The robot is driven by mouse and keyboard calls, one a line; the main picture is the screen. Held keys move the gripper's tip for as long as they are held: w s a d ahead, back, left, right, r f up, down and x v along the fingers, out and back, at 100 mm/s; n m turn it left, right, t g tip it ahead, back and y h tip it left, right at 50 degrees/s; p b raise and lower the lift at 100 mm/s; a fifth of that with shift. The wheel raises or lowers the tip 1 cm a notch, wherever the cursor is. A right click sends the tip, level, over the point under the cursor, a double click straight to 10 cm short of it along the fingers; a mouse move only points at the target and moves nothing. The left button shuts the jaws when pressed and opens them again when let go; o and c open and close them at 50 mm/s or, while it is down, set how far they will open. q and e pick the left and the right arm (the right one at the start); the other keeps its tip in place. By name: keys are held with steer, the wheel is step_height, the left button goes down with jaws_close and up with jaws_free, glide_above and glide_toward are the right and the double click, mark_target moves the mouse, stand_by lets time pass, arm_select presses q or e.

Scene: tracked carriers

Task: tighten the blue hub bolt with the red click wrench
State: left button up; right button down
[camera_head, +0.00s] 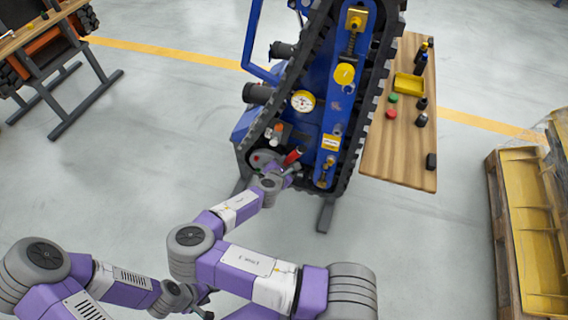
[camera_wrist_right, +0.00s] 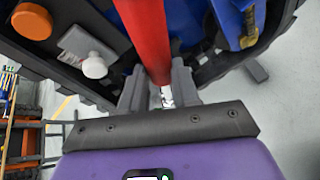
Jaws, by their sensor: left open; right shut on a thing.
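The red click wrench (camera_head: 292,156) is at the lower end of the blue tracked carrier (camera_head: 322,112), near the grey round hub (camera_head: 263,158). My right gripper (camera_head: 284,174) is shut on the wrench. In the right wrist view the wrench's red handle (camera_wrist_right: 148,35) rises between the fingers of my right gripper (camera_wrist_right: 158,90). The wrench's working end is hidden, and I cannot tell whether it touches a bolt. I cannot make out the blue hub bolt. My left gripper (camera_head: 204,303) is open and low in the head view, apart from the carrier, partly hidden by my right arm.
A wooden table (camera_head: 400,150) right of the carrier holds a yellow tray (camera_head: 408,83), a green cap (camera_head: 393,98), a red cap (camera_head: 390,114) and dark bottles. A pallet with a yellow bin (camera_head: 530,220) stands at right.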

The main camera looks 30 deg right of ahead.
steer(key=shift+s+d+f+m, duration=0.25)
steer(key=shift+s+d+m, duration=0.1)
steer(key=shift+s+m, duration=0.05)
stand_by(0.4)
steer(key=shift+s+d+f+m+t+y+b, duration=0.3)
steer(key=shift+s+d+f+t+y+b, duration=0.1)
steer(key=shift+t+b, duration=0.1)
steer(key=shift+s+d+f+m+t+b, duration=0.25)
steer(key=shift+s+f+m+t+b, duration=0.05)
steer(key=shift+s+f+m+b, duration=0.1)
stand_by(0.4)
steer(key=shift+s+d+f+m+t+y+b, duration=0.3)
steer(key=shift+s+f+b, duration=0.05)
steer(key=shift+f, duration=0.1)
